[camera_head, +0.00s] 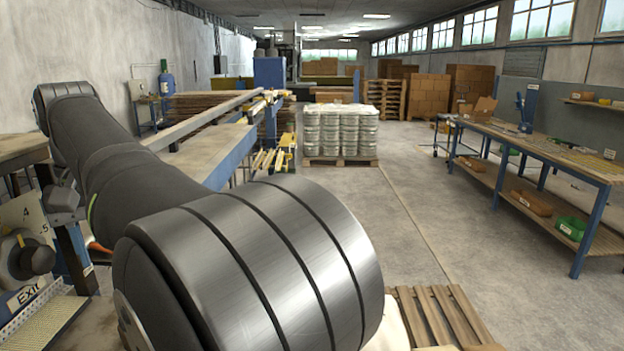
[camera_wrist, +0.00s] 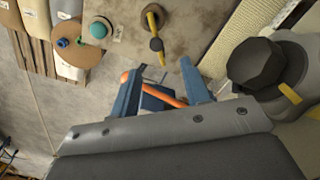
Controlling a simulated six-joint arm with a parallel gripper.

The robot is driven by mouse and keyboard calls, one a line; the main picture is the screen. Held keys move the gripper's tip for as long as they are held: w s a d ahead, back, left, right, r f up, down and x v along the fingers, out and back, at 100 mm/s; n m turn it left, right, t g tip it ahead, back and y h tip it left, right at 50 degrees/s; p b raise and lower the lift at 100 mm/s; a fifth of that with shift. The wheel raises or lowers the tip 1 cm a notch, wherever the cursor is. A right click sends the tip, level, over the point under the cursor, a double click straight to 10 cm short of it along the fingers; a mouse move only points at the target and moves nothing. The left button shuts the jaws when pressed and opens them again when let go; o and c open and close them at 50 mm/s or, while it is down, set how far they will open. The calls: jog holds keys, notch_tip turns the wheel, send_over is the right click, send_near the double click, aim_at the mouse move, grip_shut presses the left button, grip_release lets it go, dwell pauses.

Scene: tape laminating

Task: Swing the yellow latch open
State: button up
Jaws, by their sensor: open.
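In the wrist view, a slim yellow bar (camera_wrist: 152,22), likely the latch, runs across a small dark round pivot on a worn grey-brown panel (camera_wrist: 192,25) at the top centre. My gripper (camera_wrist: 160,70) shows its two blue fingers spread apart, with nothing held between the tips. The tips point toward the panel, just below the yellow bar in the picture; the exact gap is hard to judge. I cannot make out the latch or my gripper in the head view, where my arm fills the left foreground.
The wrist view shows a large black knob (camera_wrist: 255,65) close on the right, a teal button (camera_wrist: 98,30), a brown disc (camera_wrist: 72,60), and an orange rod (camera_wrist: 168,95) behind the fingers. In the head view, a dial (camera_head: 30,258) stands at far left and a workbench (camera_head: 560,155) at right.

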notch_tip(320, 180, up, 4)
notch_tip(320, 180, down, 12)
jog(key=shift+r, duration=0.25)
jog(key=shift+d+f, duration=0.1)
jog(key=shift+f, duration=0.2)
jog(key=shift+w+d+n, duration=0.1)
jog(key=shift+w+n, duration=0.05)
jog(key=shift+n, duration=0.35)
notch_tip(320, 180, up, 12)
jog(key=s+d+r+m+t+y, duration=0.2)
jog(key=s+d+r+m+y, duration=0.15)
jog(key=d+m, duration=0.4)
jog(key=w+a+f+m, duration=0.1)
jog(key=a+f, duration=0.3)
jog(key=f, duration=0.5)
jog(key=shift+w+a, duration=0.15)
jog(key=shift+w, duration=0.3)
jog(key=shift+m+y, duration=0.25)
